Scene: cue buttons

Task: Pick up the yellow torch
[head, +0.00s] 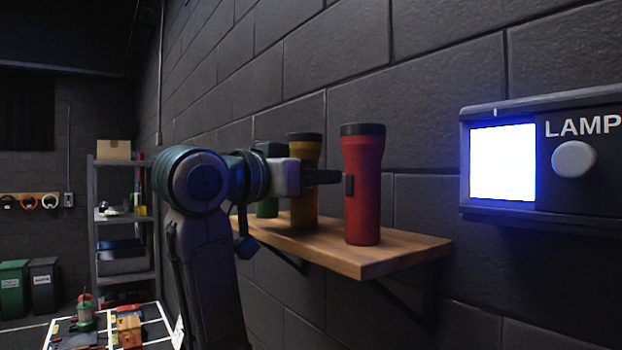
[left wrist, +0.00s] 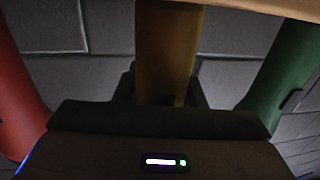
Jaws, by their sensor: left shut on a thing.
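The yellow torch (head: 305,208) stands upright on a wooden wall shelf (head: 388,262), between a red torch (head: 361,195) and a green torch (head: 267,208). My left gripper (head: 322,177) reaches across it and is shut on its body. In the left wrist view the yellow torch (left wrist: 166,50) is between the two dark fingers (left wrist: 160,88). The red torch (left wrist: 18,100) is at the left there and the green torch (left wrist: 283,80) at the right, both outside the fingers. My arm hides part of the green torch in the head view. My right gripper is not in view.
A box marked LAMP with a lit white panel (head: 503,162) and a round button (head: 574,160) is on the brick wall at the right. The red torch is close to the gripper. A rack (head: 92,225) and bins (head: 14,290) stand far left.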

